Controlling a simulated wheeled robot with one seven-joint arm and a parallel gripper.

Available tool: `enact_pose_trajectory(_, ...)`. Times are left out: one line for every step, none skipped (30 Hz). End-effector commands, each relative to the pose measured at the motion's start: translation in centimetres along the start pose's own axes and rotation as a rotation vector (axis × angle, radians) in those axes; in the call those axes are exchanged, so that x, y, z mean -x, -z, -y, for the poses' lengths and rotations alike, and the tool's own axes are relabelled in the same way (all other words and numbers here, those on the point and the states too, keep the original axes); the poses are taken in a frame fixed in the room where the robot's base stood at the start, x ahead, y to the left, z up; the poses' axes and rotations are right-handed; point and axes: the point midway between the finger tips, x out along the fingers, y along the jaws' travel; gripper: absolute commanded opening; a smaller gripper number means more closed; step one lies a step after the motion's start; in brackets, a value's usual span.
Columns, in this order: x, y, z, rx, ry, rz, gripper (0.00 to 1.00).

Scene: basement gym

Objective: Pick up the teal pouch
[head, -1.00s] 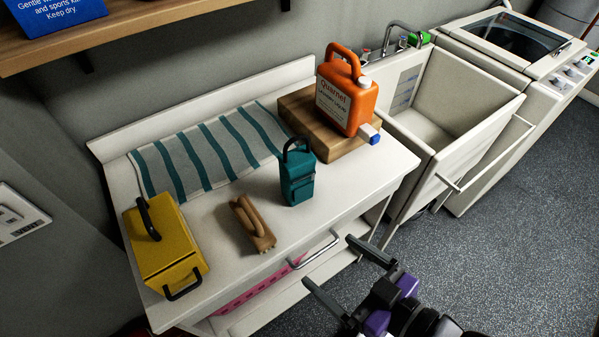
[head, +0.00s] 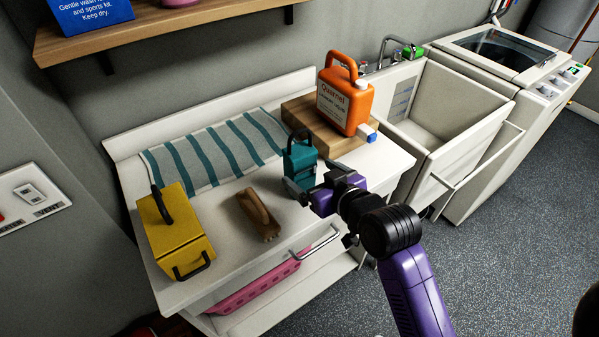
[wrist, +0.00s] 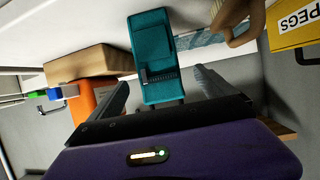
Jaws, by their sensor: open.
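The teal pouch (head: 299,158), with a dark loop handle on top, stands upright on the white countertop (head: 216,218), in front of the wooden block. It also shows in the wrist view (wrist: 150,50), ahead of and between the two fingers. My gripper (head: 307,190) is open at the pouch's near side in the head view; the gripper partly covers the pouch's lower part.
A wooden block (head: 298,112) carries an orange jug (head: 345,100) close behind the pouch. A brown brush (head: 259,214) and a yellow peg box (head: 172,235) stand to the left. A striped towel (head: 215,150) lies behind. A sink (head: 450,105) is at right.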

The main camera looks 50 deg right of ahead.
Motion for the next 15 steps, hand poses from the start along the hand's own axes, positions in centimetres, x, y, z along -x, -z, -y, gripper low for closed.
enact_pose_trajectory(-0.6,0.1,0.0,0.0,0.0,0.0,0.94)
enact_pose_trajectory(-0.9,0.1,0.0,0.0,0.0,0.0,0.94)
enact_pose_trajectory(-1.3,0.1,0.0,0.001,0.0,-0.001,0.94)
enact_pose_trajectory(-1.5,0.1,0.0,0.001,0.0,-0.001,0.94)
enact_pose_trajectory(-1.8,0.1,0.0,0.001,0.0,-0.001,0.94)
enact_pose_trajectory(-2.2,0.1,0.0,0.001,0.001,0.0,0.94)
enact_pose_trajectory(-2.5,0.1,-0.1,0.001,0.001,0.0,0.94)
enact_pose_trajectory(-3.0,0.1,-0.1,0.001,0.0,0.0,0.94)
enact_pose_trajectory(-3.6,0.1,-0.2,0.0,0.0,0.0,0.94)
enact_pose_trajectory(-4.0,0.1,-0.2,0.0,0.0,0.0,0.94)
enact_pose_trajectory(-4.4,0.1,-0.2,0.0,0.0,0.0,0.94)
enact_pose_trajectory(-5.0,0.1,-0.2,0.0,0.0,-0.002,0.94)
enact_pose_trajectory(-5.4,0.0,-0.2,0.0,0.001,-0.001,0.94)
enact_pose_trajectory(-5.7,-0.1,-0.2,0.0,0.001,0.0,0.94)
enact_pose_trajectory(-6.0,-0.1,-0.2,0.001,0.0,-0.001,0.94)
